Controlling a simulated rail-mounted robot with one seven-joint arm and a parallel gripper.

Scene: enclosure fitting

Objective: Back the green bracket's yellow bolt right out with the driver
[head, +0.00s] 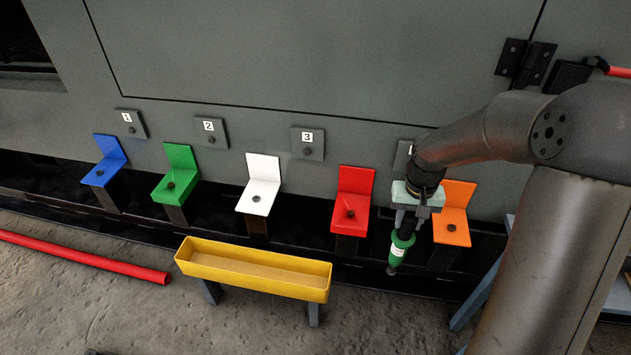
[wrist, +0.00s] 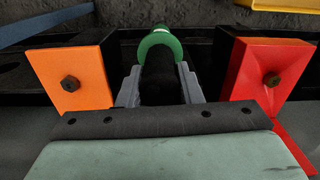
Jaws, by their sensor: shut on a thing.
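The green bracket (head: 180,157) stands on the left part of the row in the head view, second from the left. A bolt (head: 171,185) sits on its flat plate; its head looks dark, and I see no yellow on it. My gripper (head: 408,221) is far to the right, between the red and orange brackets. It is shut on the driver (head: 400,246), a green tool with a white band that points down. In the wrist view the driver's green end (wrist: 160,41) shows beyond the jaws (wrist: 160,88). The green bracket is outside the wrist view.
Numbered plates line the panel behind. A yellow tray (head: 252,282) stands in front, and a red pipe (head: 85,256) lies at left.

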